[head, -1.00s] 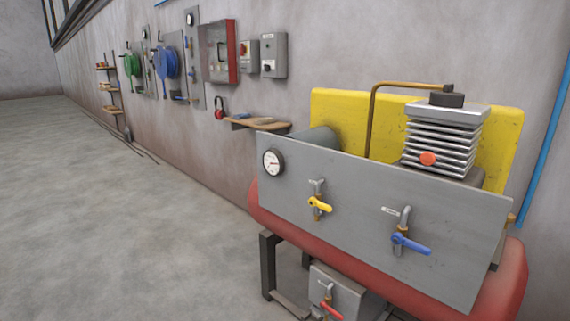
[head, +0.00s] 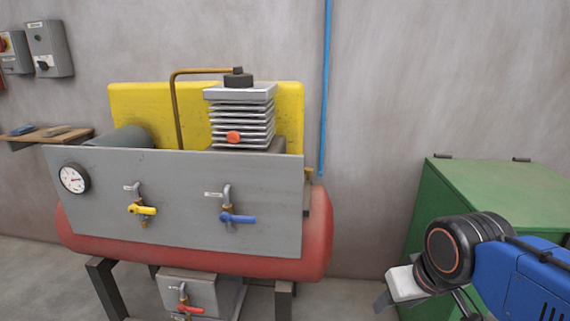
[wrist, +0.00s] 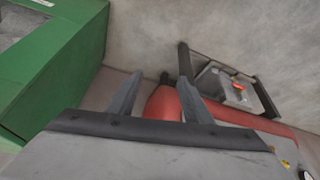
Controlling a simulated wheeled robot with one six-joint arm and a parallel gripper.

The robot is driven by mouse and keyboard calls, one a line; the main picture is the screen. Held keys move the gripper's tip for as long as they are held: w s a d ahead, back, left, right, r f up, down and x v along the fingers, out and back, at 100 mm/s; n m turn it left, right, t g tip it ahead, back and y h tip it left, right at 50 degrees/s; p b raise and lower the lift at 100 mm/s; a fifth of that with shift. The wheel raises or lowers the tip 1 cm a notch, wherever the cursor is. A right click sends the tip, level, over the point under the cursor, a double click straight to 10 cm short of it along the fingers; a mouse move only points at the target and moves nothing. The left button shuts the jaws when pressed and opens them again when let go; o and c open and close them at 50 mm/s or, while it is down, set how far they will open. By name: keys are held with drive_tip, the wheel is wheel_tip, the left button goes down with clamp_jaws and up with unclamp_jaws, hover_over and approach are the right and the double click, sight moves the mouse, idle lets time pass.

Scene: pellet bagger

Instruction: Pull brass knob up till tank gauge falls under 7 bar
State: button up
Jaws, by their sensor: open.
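The tank gauge (head: 74,178) is a round white dial at the left end of the grey panel (head: 180,235); its reading is too small to tell. A small brass-coloured part (head: 308,174) shows at the panel's right end above the red tank (head: 318,235); it may be the brass knob, but its shape is unclear. My gripper is low at the right in the head view, partly cut off and apart from the tank. In the wrist view its two grey fingers (wrist: 158,92) are spread with nothing held, and the tank (wrist: 165,104) shows beyond them.
A yellow-handled valve (head: 142,210) and a blue-handled valve (head: 237,218) are on the panel, with a red-handled valve (head: 188,308) below. A green cabinet (head: 490,185) stands at the right. Bare wall and a gap lie between it and the tank.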

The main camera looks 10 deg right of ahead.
drive_tip(key=w+a+r+m+y, duration=0.3)
drive_tip(key=w+a+m, duration=0.2)
drive_tip(key=w+m, duration=0.15)
drive_tip(key=m+t+y, duration=0.4)
drive_tip(key=m+t, duration=0.3)
drive_tip(key=m, duration=1.7)
approach(312, 171)
drive_tip(key=shift+n, duration=0.25)
drive_tip(key=x, duration=1.1)
drive_tip(key=shift+a, duration=0.1)
